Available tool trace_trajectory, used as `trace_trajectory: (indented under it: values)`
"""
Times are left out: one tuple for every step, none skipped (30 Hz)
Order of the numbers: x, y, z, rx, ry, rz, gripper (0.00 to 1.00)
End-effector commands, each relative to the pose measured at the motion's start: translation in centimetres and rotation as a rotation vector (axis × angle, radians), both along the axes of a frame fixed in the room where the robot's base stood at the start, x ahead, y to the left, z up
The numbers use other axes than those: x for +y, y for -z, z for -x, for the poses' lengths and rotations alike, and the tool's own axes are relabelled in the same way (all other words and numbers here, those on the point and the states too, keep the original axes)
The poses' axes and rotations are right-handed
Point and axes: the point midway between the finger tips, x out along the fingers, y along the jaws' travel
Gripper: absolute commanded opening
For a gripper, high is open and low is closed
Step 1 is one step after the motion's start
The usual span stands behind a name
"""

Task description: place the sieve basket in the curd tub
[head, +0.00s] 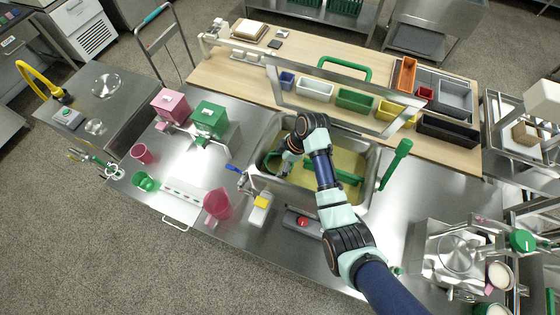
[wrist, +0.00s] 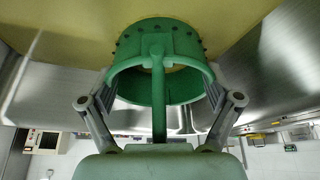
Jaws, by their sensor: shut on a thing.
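The curd tub (head: 372,165) is a steel basin set in the bench, with pale yellow contents. My gripper (head: 284,166) reaches down at its left part in the head view. In the wrist view my gripper (wrist: 160,108) is shut on the green sieve basket (wrist: 185,90), a round perforated cup with a ring and a straight handle. The basket appears over the yellow contents in the wrist view. In the head view a little green (head: 270,160) shows beside my gripper, and most of the basket is hidden. I cannot tell whether the basket touches the contents or the tub floor.
A green bar (head: 346,176) lies across the tub, and a green paddle (head: 398,158) lies at its right rim. A metal frame (head: 335,112) stands behind it. A pink jug (head: 217,204), a yellow-topped block (head: 261,203) and a red-button box (head: 302,222) stand in front.

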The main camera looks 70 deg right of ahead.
Motion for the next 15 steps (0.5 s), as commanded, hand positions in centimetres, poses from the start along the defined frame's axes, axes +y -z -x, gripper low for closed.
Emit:
trace_trajectory:
  values:
    - [-0.02, -0.04, -0.01, 0.0, 0.0, 0.001, 0.54]
    - [-0.02, -0.04, -0.01, 0.0, 0.0, 0.001, 0.54]
    - [-0.02, -0.05, -0.01, 0.0, 0.0, 0.001, 0.54]
    - [-0.01, -0.05, 0.0, 0.0, 0.0, 0.001, 0.54]
    - [-0.01, -0.04, -0.01, 0.0, 0.0, 0.0, 0.54]
    - [-0.01, 0.07, -0.01, 0.0, 0.0, 0.0, 0.54]
    - [0.0, 0.19, 0.0, 0.0, 0.0, 0.0, 0.54]
    - [0.0, 0.31, 0.0, 0.0, 0.0, 0.0, 0.54]
    - [0.0, 0.28, 0.0, 0.0, 0.0, 0.0, 0.93]
    - [0.0, 0.24, 0.0, 0.0, 0.0, 0.0, 0.98]
    - [0.01, 0.24, 0.0, 0.0, 0.0, 0.0, 1.0]
    - [0.01, 0.24, 0.0, 0.0, 0.0, 0.0, 1.0]
    - [0.01, 0.23, 0.01, 0.0, 0.0, 0.0, 1.0]
    - [0.01, 0.23, 0.01, 0.0, 0.0, 0.0, 1.0]
    - [0.01, 0.23, 0.01, 0.0, 0.0, 0.0, 1.0]
